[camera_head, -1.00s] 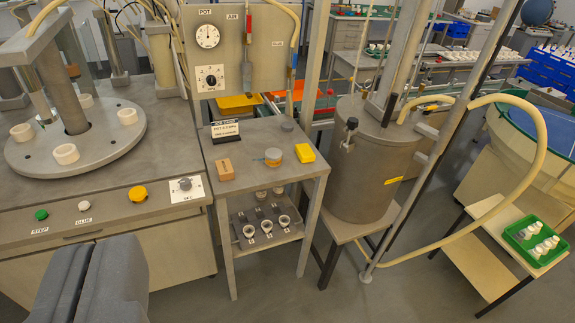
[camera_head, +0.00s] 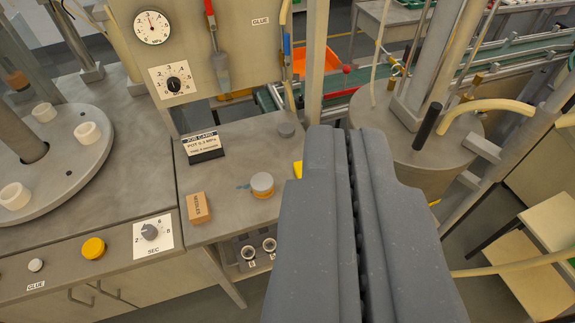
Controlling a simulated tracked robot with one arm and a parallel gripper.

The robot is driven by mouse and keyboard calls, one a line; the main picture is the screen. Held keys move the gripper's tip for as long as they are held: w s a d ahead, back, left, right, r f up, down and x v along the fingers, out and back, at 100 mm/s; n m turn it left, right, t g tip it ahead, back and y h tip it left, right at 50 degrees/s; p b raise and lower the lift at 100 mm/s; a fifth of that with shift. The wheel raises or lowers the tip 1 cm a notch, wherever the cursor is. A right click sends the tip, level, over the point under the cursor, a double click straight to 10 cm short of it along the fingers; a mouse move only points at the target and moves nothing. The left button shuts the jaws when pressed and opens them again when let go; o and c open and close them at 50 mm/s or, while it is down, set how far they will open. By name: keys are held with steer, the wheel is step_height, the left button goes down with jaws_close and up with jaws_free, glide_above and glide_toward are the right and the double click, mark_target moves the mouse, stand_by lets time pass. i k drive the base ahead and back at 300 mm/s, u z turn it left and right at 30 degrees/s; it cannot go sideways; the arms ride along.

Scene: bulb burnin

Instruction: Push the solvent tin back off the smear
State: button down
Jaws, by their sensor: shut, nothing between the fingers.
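A small round tin with a grey lid and an orange-yellow side (camera_head: 263,186) stands upright on the small grey table. I take it to be the solvent tin. A thin bluish smear (camera_head: 243,187) shows on the tabletop at the tin's left edge; whether it runs under the tin is hidden. My gripper (camera_head: 346,133) is shut and empty, in the foreground to the right of the tin. They look apart, and my gripper hides the table's right part.
On the table are a wooden block (camera_head: 198,208), a job card stand (camera_head: 203,146), a small grey disc (camera_head: 287,130) and a yellow block (camera_head: 298,169), partly hidden by my gripper. The panel (camera_head: 215,60) rises behind. A grey pot (camera_head: 440,150) stands right.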

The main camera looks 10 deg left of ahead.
mark_target(261, 184)
steer(key=u, duration=0.25)
steer(key=i, duration=0.95)
steer(key=u, duration=0.55)
